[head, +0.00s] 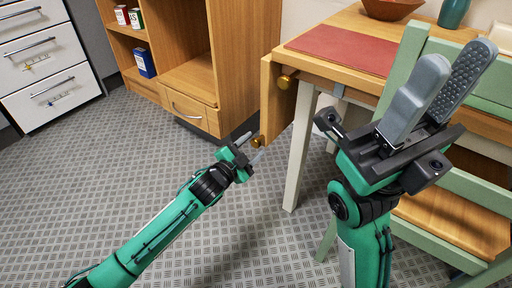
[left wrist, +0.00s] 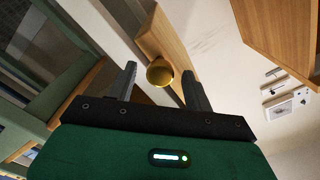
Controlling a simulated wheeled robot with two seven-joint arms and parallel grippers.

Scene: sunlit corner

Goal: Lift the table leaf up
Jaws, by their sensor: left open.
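The wooden table leaf (head: 272,104) hangs down from the left end of the table (head: 331,74). My left gripper (head: 252,147) is open at the lower knob. In the left wrist view, the knob (left wrist: 160,73) sits between the tips of the open left gripper (left wrist: 160,77), with the leaf (left wrist: 164,33) behind it. Contact with the fingers cannot be told. My right gripper (head: 448,68) is raised in front of the table, fingers upward and close together, holding nothing visible.
A green chair (head: 466,187) with a wooden seat stands at the right, by the table. A red mat (head: 343,49), a bowl (head: 391,8) and a teal vase (head: 453,12) are on the table. A wooden cabinet (head: 239,60) stands behind the leaf. The floor at the left is clear.

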